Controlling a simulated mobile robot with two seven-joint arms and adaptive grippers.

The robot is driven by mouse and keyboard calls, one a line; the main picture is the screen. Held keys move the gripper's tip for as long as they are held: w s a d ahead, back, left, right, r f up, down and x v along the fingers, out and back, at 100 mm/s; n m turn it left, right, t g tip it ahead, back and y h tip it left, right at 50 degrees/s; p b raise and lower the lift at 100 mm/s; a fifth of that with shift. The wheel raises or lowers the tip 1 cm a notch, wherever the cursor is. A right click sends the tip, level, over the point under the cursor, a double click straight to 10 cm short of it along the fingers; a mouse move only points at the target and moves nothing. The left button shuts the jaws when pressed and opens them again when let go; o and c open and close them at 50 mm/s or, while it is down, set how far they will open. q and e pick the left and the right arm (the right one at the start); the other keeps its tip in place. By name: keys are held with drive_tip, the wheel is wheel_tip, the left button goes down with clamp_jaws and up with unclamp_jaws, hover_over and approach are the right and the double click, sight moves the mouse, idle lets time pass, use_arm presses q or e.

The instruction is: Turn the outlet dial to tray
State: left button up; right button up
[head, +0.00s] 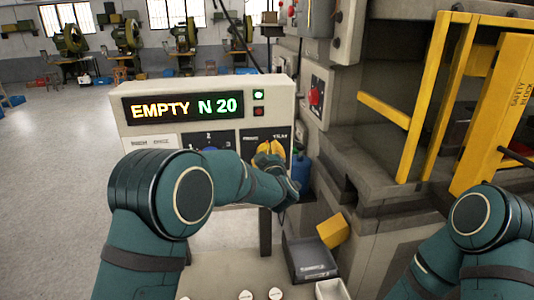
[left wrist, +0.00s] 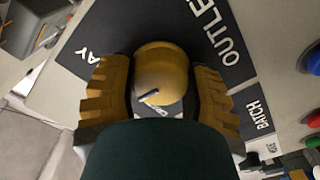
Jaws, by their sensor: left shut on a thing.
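The outlet dial (left wrist: 160,70) is a round yellow knob on a dark plate marked OUTLET (left wrist: 218,30) in the left wrist view. A short dark mark shows on its face near the lower left. A label ending in "AY" (left wrist: 92,57) is on the left of the plate; another label below the dial is mostly hidden. My left gripper (left wrist: 163,92) is shut on the dial, a ribbed yellow finger on each side. In the head view, the left gripper (head: 269,151) is at the right end of the control panel (head: 150,138), hiding much of the dial. My right gripper is out of view.
The panel display (head: 188,107) reads EMPTY N 20, with a green lamp lit beside it. A grey bin (head: 308,258) and a yellow block (head: 333,230) are below right. The press with its yellow guard (head: 424,95) stands at the right. Open floor lies left.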

use_arm(q)
drive_tip(key=m+p, duration=0.1)
drive_tip(key=m, duration=0.3)
drive_tip(key=shift+r+m+p, duration=0.2)
drive_tip(key=shift+m+p, duration=0.1)
drive_tip(key=shift+p, duration=0.05)
drive_tip(key=shift+m+p, duration=0.75)
drive_tip(key=shift+m, duration=1.05)
drive_tip(key=o, duration=1.3)
drive_tip(key=shift+w+f, duration=0.1)
drive_tip(key=shift+f, duration=0.05)
drive_tip(key=v, duration=1.2)
